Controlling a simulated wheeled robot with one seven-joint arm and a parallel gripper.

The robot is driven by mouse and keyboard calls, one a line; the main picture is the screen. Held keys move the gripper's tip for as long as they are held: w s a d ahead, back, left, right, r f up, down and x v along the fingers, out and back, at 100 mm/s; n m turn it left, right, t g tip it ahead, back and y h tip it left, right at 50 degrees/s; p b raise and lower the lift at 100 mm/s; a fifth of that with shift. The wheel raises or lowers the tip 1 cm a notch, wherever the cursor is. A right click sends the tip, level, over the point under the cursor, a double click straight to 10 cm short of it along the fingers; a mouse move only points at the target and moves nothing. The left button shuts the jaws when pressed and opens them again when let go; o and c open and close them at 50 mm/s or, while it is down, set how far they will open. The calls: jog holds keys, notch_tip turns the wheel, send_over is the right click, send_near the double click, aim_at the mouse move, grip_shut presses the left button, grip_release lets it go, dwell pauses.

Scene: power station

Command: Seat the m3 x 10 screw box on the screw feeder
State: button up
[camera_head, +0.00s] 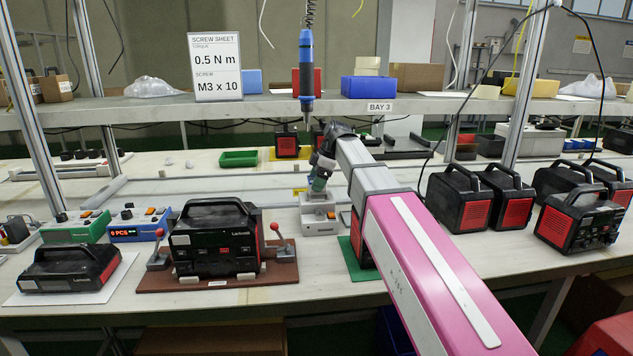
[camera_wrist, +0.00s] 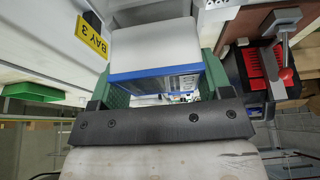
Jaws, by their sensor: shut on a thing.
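I cannot tell whether the box touches the feeder. The sign (camera_head: 215,68) reads M3 x 10.
A black-red power station (camera_head: 212,243) stands on a brown fixture with red-knobbed clamps left of the feeder. More power stations (camera_head: 460,205) stand to the right. A blue driver (camera_head: 306,65) hangs behind. A green tray (camera_head: 239,158) lies further back.

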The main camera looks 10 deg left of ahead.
jog(key=shift+f, duration=0.1)
dwell(0.3)
jog(key=shift+f, duration=0.35)
jog(key=shift+f, duration=0.6)
dwell(1.1)
jog(key=o, duration=1)
jog(key=shift+r, duration=0.1)
jog(key=shift+r, duration=3.45)
jog(key=shift+s, duration=0.1)
